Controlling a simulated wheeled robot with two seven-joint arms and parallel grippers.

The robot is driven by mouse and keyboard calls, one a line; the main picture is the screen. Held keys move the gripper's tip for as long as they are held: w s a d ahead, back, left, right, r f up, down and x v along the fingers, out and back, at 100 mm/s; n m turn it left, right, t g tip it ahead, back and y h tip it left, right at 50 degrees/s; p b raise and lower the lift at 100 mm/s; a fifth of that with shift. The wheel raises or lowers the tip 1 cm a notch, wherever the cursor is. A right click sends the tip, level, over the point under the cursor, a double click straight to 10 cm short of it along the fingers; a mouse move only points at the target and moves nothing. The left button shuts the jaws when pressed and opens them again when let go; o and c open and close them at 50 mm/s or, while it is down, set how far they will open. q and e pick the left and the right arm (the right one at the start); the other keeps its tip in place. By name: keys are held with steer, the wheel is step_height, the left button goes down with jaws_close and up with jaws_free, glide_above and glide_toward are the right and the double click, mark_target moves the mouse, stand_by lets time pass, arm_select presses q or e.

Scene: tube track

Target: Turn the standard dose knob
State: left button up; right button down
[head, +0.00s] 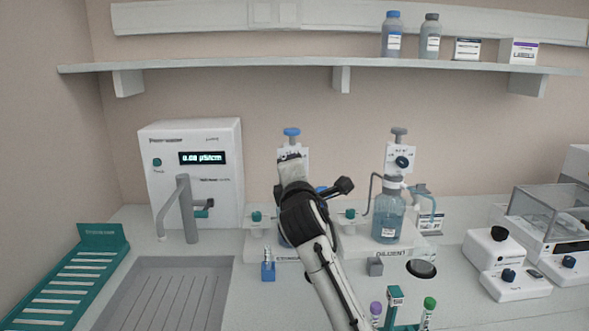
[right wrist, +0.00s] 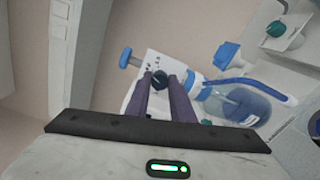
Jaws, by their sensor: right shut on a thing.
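The standard dispenser, with a blue plunger top (head: 291,132) and a white head plate, stands left of the diluent dispenser (head: 388,220). My right arm covers most of it in the head view. In the right wrist view its white plate (right wrist: 152,66) carries a dark round dose knob (right wrist: 159,78), and its blue-collared bottle (right wrist: 240,104) is to the right. My right gripper (right wrist: 164,82) is shut on this knob, with one dark finger on each side. In the head view my right gripper (head: 289,160) hides the knob. My left gripper is not in view.
The diluent dispenser has its own dark knob (head: 402,162). A shelf (head: 330,64) runs above.

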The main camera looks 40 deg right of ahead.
steer(key=shift+f, duration=0.15)
steer(key=c, duration=1.5)
jaws_free()
steer(key=shift+c, duration=0.2)
steer(key=b+v, duration=0.1)
steer(key=v, duration=0.9)
steer(key=shift+s, duration=0.2)
steer(key=shift+a, duration=0.1)
